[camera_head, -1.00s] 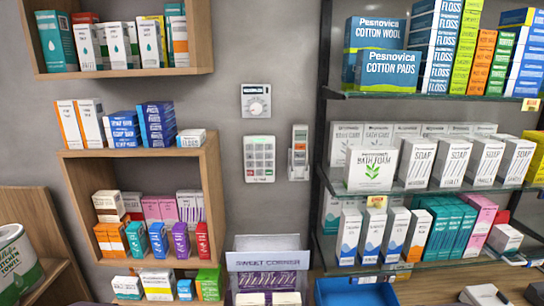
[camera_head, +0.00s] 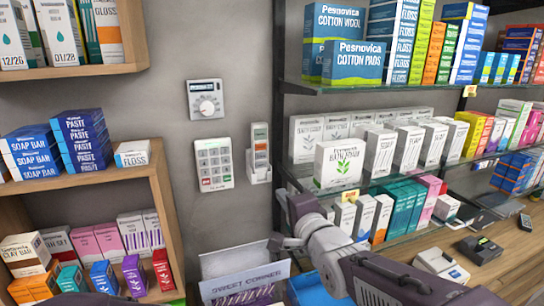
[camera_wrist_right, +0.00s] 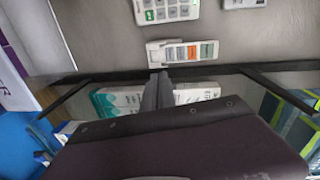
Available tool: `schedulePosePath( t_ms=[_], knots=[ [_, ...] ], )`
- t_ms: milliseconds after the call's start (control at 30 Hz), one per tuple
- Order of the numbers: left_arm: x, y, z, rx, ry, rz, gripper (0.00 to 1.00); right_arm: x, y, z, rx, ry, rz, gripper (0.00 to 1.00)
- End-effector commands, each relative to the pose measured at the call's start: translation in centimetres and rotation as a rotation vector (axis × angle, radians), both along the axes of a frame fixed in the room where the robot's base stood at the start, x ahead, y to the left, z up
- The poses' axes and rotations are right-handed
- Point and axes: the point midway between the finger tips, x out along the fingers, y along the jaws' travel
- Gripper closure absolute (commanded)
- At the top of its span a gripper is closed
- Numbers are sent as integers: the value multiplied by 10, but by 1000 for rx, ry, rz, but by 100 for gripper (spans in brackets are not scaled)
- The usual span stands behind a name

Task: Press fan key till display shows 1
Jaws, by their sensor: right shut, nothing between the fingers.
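On the grey wall hang a dial control with a small dark display (camera_head: 206,99), a white keypad (camera_head: 214,164) with grey, red and green keys, and a slim white handset (camera_head: 260,150) in a wall holder. In the right wrist view the handset (camera_wrist_right: 183,51) shows coloured keys, with the keypad (camera_wrist_right: 165,10) above it. I cannot read the key labels, so cannot tell which is the fan key. My right gripper (camera_head: 292,203) is below and right of the handset, apart from it. Its fingertips (camera_wrist_right: 158,78) are shut and empty in the wrist view.
Glass shelves (camera_head: 400,85) with boxes stand right of the handset, close to my right arm. A white bath foam box (camera_head: 338,164) is on the middle shelf. Wooden shelves (camera_head: 130,172) hold boxes on the left. A sweet corner display (camera_head: 245,278) is below. The wall around the controls is clear.

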Motion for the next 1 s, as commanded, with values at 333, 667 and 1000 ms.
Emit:
schedulePosePath(
  t_ms=[333, 667, 1000],
  knots=[
    [0, 0, 1, 0, 0, 0, 64, -2, 10, 36, 143, -67, 16, 100],
    [0, 0, 14, 0, 0, 0, 64, 21, 17, 38, 139, -62, 15, 100],
    [0, 0, 50, 0, 0, 0, 64, 91, 40, 38, 138, -60, 15, 100]
  ],
)
